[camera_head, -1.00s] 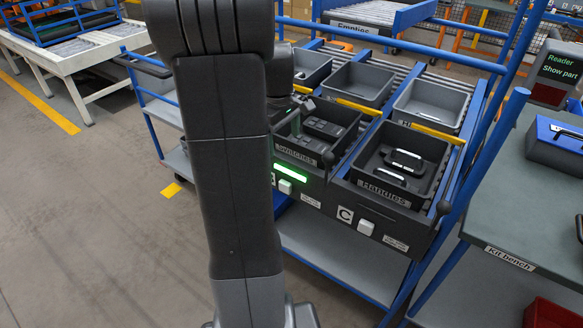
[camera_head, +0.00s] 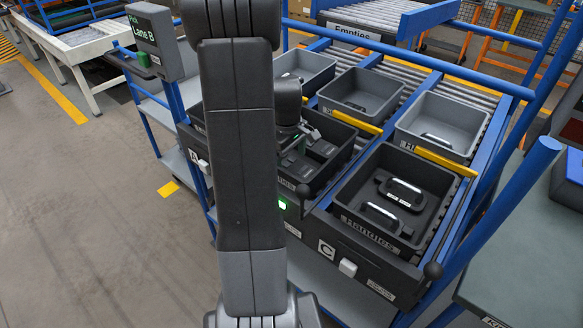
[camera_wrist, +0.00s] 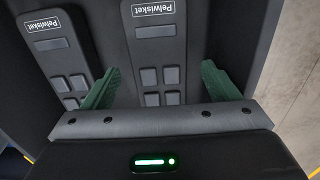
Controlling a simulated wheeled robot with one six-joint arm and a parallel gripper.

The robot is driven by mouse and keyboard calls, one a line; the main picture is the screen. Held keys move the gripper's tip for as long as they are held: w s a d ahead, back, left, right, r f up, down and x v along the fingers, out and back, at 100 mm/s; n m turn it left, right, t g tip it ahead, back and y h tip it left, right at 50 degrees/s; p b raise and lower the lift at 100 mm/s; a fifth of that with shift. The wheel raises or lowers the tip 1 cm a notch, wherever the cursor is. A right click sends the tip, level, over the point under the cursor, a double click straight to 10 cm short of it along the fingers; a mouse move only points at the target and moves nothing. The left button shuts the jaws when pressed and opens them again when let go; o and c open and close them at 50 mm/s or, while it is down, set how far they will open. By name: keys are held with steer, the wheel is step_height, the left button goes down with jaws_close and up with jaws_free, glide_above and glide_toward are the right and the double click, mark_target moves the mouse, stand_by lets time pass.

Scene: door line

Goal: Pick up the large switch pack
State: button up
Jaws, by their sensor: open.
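In the wrist view, two dark switch packs with white "Pelwisket" labels and grey buttons lie side by side: a left pack (camera_wrist: 62,58) and a right pack (camera_wrist: 158,50). My gripper (camera_wrist: 160,68) is open. Its green fingers are on either side of the right pack, with the left finger between the two packs. I cannot tell whether they touch it, or which pack is larger. In the head view, my gripper (camera_head: 298,142) is at the black switches bin (camera_head: 341,166), and the packs (camera_head: 322,150) are partly hidden by my arm.
A black handles bin (camera_head: 345,208) stands to the right. Grey bins (camera_head: 362,92) stand behind, with yellow bars (camera_head: 356,122) between rows. A blue rail post (camera_head: 500,215) and a bench (camera_head: 535,240) are at the right. Open floor lies at the left.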

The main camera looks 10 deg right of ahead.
steer(key=shift+d+f, duration=0.15)
steer(key=shift+f, duration=1.25)
steer(key=c, duration=1.1)
